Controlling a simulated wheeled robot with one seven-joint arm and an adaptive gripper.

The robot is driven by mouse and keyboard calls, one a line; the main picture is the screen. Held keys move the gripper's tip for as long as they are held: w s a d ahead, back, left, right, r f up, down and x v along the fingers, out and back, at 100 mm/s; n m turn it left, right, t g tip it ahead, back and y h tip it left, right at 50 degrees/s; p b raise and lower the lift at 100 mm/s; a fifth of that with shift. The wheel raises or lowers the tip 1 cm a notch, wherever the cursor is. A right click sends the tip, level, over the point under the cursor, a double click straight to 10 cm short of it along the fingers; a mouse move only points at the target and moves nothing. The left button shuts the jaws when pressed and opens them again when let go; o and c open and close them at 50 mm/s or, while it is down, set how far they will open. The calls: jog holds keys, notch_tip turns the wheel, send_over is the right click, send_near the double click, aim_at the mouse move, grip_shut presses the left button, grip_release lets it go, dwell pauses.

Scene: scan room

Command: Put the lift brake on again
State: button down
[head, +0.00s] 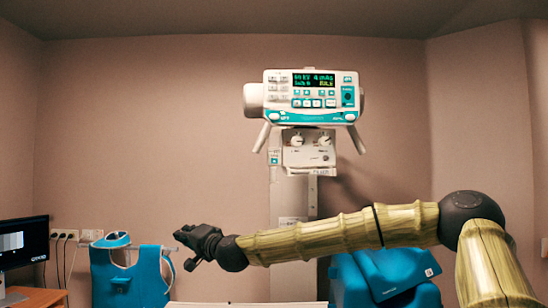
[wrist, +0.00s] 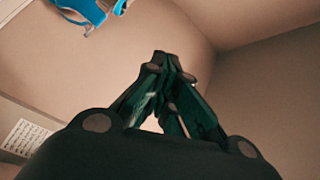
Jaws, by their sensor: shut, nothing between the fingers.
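The X-ray tube head (head: 312,96) is white and teal, with a lit display and several buttons. It sits on a pale upright column (head: 293,235) in the middle of the head view. Below it is a white box with two round knobs (head: 310,140). I cannot tell which control is the lift brake. My gripper (head: 184,238) is left of the column and well below the tube head, pointing left and apart from both. In the wrist view its fingers (wrist: 170,62) meet at the tips, with nothing between them.
A blue apron (head: 130,275) hangs at the lower left, behind my gripper. A monitor (head: 22,243) stands at the far left, near wall sockets (head: 64,234). A blue covered thing (head: 385,275) is at the lower right behind my arm. The wall space left of the column looks clear.

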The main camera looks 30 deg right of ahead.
aim_at(272, 116)
jog(key=s+d+r+m+t+h, duration=0.1)
jog(key=s+d+r+m+t, duration=0.1)
jog(key=s+d+r, duration=0.2)
jog(key=s+d+r+m+t+h, duration=0.1)
jog(key=s+d+r, duration=0.3)
jog(key=d+r, duration=0.6)
jog(key=s+d+r+m+t+h, duration=0.1)
jog(key=s+d+r+m+t, duration=0.2)
jog(key=r, duration=1.9)
jog(key=s+d, duration=0.1)
jog(key=d, duration=0.4)
jog(key=shift+s+t+h, duration=0.3)
jog(key=shift+s, duration=0.05)
jog(key=shift+r, duration=0.1)
jog(key=shift+w+d+b, duration=0.1)
jog(key=shift+w+d, duration=0.65)
jog(key=shift+w, duration=0.5)
jog(key=shift+w+d+b, duration=0.15)
jog(key=shift+w+d, duration=0.65)
jog(key=shift+w, duration=0.45)
jog(key=shift+w+d+b, duration=0.1)
jog(key=shift+w+d, duration=0.65)
jog(key=shift+w, duration=0.5)
jog(key=shift+w+d+b, duration=0.35)
jog(key=shift+w+b, duration=0.25)
jog(key=shift+w, duration=0.05)
jog(key=shift+s, duration=0.1)
jog(key=shift+s+a, duration=0.4)
jog(key=shift+s, duration=0.2)
